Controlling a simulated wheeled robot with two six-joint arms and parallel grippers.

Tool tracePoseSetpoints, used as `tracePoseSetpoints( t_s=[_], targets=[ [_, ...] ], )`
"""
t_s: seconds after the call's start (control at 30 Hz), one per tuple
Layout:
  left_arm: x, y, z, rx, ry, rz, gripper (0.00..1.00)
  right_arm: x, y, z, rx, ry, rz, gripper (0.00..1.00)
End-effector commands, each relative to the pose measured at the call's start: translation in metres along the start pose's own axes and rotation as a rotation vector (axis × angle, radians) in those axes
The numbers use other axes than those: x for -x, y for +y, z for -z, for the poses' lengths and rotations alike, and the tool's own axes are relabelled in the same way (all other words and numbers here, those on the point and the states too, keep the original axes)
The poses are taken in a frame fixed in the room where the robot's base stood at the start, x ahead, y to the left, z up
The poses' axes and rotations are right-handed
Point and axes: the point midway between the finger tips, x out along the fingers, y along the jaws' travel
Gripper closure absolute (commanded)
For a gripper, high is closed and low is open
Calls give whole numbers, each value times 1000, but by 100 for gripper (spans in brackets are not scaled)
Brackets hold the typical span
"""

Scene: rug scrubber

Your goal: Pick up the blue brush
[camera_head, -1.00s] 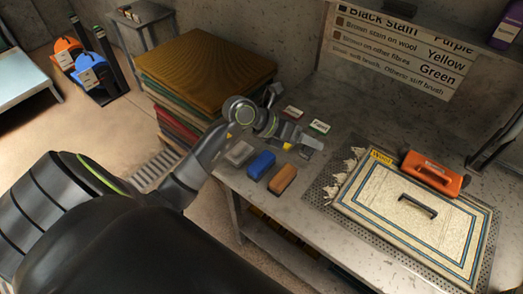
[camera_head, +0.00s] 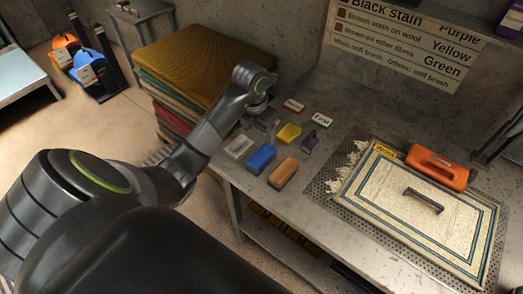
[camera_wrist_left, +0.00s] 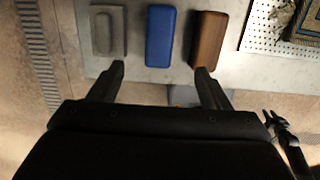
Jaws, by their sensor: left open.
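The blue brush (camera_head: 261,159) lies on the table near its front edge, between a grey block (camera_head: 239,147) and an orange-brown block (camera_head: 283,173). In the left wrist view, the blue brush (camera_wrist_left: 160,36) lies beyond the fingertips, roughly in line with the gap between them. My left gripper (camera_wrist_left: 160,76) is open and empty, its two dark fingers apart and not touching the brush. In the head view, the left wrist is above the table's back-left part, and its fingers are hard to make out.
Stacked rugs (camera_head: 205,55) stand at the left.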

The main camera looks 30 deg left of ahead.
Motion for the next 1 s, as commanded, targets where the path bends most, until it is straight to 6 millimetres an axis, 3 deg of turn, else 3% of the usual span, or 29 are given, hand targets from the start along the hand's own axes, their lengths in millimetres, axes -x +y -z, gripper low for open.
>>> tracePoseSetpoints(
  t_s=[0.03,0.6,0.77,1.0],
  targets=[
    [-12,0,0,0,0,0,29,-12,-1,-1,0,0,0,64],
    [-75,-1,1,0,1,2,29,-74,-8,-8,-1,0,2,64],
    [-89,0,0,-1,0,2,29,-76,-11,-8,-2,0,5,64],
    [-114,0,0,2,6,4,29,-57,-10,-6,-2,0,5,64]
  ],
)
